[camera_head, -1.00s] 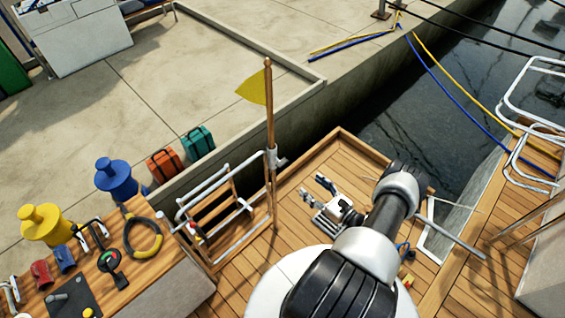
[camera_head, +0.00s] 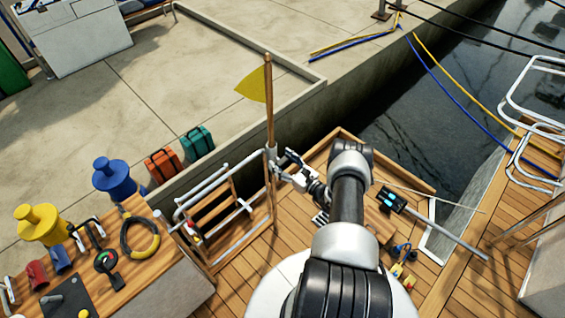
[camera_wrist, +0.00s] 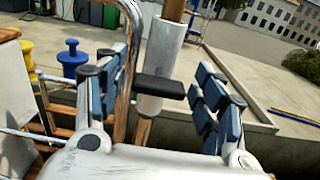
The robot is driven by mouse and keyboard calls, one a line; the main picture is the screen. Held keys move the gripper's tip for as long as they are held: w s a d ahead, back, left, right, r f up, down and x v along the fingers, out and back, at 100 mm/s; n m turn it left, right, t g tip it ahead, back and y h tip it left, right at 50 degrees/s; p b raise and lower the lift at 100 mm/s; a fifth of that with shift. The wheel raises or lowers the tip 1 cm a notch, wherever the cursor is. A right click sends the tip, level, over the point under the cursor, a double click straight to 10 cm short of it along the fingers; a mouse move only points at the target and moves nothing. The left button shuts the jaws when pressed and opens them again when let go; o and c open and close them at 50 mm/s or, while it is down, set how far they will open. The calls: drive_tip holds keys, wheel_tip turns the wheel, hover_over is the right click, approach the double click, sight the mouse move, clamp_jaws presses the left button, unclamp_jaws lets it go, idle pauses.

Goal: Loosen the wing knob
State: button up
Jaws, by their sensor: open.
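A dark flat wing knob (camera_wrist: 158,87) sticks out from the pale metal socket (camera_wrist: 163,45) in the wrist view. The socket holds the wooden flagstaff (camera_head: 268,105) upright, with a yellow pennant (camera_head: 253,86) near its top. My gripper (camera_wrist: 160,76) is open, with its blue-grey finger pads on either side of the knob and visible space between pads and knob. In the head view my gripper (camera_head: 281,164) is just right of the socket. The knob is too small or hidden to make out there.
A metal rail and wooden ladder (camera_head: 215,210) stand left of the staff. A wooden bench (camera_head: 130,270) with tools and a hoop is at lower left. Dark water (camera_head: 400,110) lies beyond the deck edge. Open deck shows around my arm.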

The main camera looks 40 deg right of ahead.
drive_tip(key=shift+c, duration=0.4)
drive_tip(key=c, duration=1)
drive_tip(key=shift+n, duration=0.3)
drive_tip(key=n+b, duration=0.2)
drive_tip(key=n, duration=0.2)
drive_tip(key=shift+a+f, duration=0.1)
drive_tip(key=n+b, duration=0.1)
drive_tip(key=n, duration=0.3)
drive_tip(key=shift+a+n, duration=0.1)
drive_tip(key=shift+n, duration=0.2)
drive_tip(key=n+b, duration=0.1)
drive_tip(key=n, duration=0.3)
drive_tip(key=shift+f+n, duration=0.1)
drive_tip(key=shift+n, duration=0.2)
drive_tip(key=shift+n+b, duration=0.65)
drive_tip(key=shift+n, duration=1.45)
